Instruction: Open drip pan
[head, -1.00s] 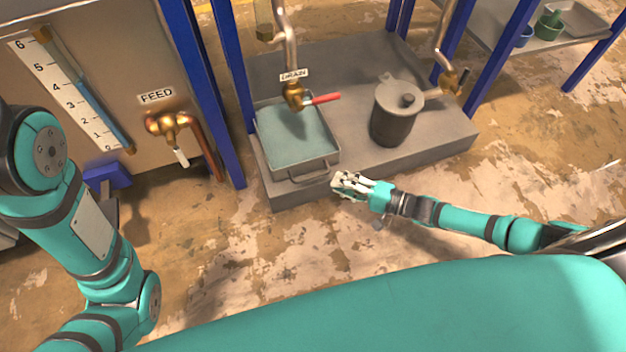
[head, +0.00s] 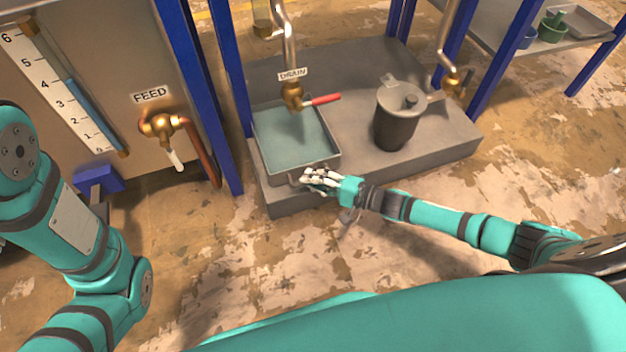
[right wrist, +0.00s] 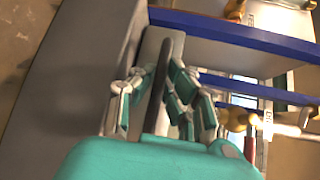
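The drip pan (head: 318,164) is a grey square tray under the DRAIN tap, on a low grey plinth. Its inside looks grey-green. A bar handle (head: 293,180) sticks out from its front wall. My right gripper (head: 312,178) is at the right part of this handle. In the right wrist view, the dark handle bar (right wrist: 155,80) runs between the two sets of fingers (right wrist: 160,100), which stand apart on either side. I see no clear grip on the bar. My left arm shows at the left, but its gripper is out of view.
The DRAIN tap (head: 292,96) with a red lever hangs over the pan. A dark lidded pot (head: 396,120) stands to its right on the plinth (head: 440,148). Blue posts (head: 211,90) flank the area. The FEED tap (head: 160,125) is at left. The floor in front is clear.

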